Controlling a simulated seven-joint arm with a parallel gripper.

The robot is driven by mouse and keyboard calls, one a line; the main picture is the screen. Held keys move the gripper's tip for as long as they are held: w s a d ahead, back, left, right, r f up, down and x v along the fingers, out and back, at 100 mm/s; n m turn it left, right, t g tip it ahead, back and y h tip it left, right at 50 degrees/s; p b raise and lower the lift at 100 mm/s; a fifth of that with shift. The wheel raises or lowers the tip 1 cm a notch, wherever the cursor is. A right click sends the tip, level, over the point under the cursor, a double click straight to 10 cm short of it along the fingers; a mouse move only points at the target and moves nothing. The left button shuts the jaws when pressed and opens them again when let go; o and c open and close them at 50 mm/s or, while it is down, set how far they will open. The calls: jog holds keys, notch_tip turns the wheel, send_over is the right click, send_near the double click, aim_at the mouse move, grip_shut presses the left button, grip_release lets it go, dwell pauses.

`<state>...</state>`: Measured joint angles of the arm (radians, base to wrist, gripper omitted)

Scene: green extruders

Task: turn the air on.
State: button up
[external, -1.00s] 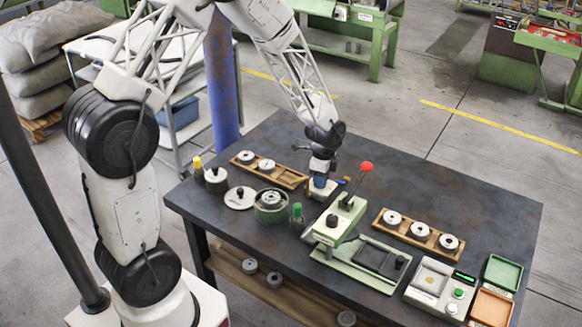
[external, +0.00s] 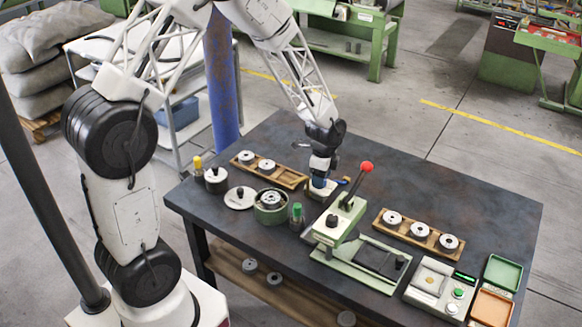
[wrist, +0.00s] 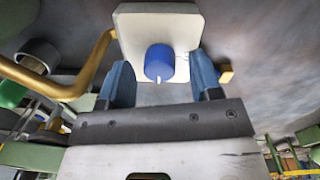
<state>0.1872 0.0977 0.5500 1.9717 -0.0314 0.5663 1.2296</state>
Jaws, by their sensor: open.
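The air valve is a pale block (wrist: 183,28) with a round blue knob (wrist: 159,63) that bears a small white mark at its lower edge. A brass pipe (wrist: 88,68) runs from the block to the left, and a short brass stub (wrist: 226,75) shows at the right. My gripper (wrist: 162,68) is open, its two blue fingers on either side of the knob with visible gaps. In the external view my gripper (external: 319,183) is low over the valve block at the table's middle, and largely hides the knob.
A green lever press (external: 345,215) with a red ball handle (external: 366,167) stands close right of my gripper. Wooden racks of metal discs (external: 290,180) lie behind left and at the right (external: 418,232). A green-capped bottle (external: 297,213) and a round pot (external: 270,208) are left.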

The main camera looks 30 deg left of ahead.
jog(key=shift+w+r, duration=0.2)
jog(key=shift+r, duration=3.35)
jog(key=shift+a+r, duration=0.1)
jog(key=shift+r, duration=0.05)
jog(key=shift+s+r, duration=0.15)
jog(key=shift+r, duration=0.1)
jog(key=s+a+r+n+t, duration=0.1)
jog(key=s+a+r+n, duration=0.25)
jog(key=s+r, duration=0.45)
jog(key=s+a+r+n+t, duration=0.1)
jog(key=s+a+r+n, duration=0.3)
jog(key=r, duration=0.6)
jog(key=s+a+r+n, duration=0.2)
jog(key=s+r+n, duration=0.1)
jog(key=s, duration=0.6)
jog(key=s+a+r+n+t, duration=0.1)
jog(key=s+r+n, duration=0.3)
jog(key=s, duration=0.6)
jog(key=shift+s+a+r+n, duration=0.15)
jog(key=shift+s+a+n, duration=0.2)
jog(key=shift+n, duration=0.3)
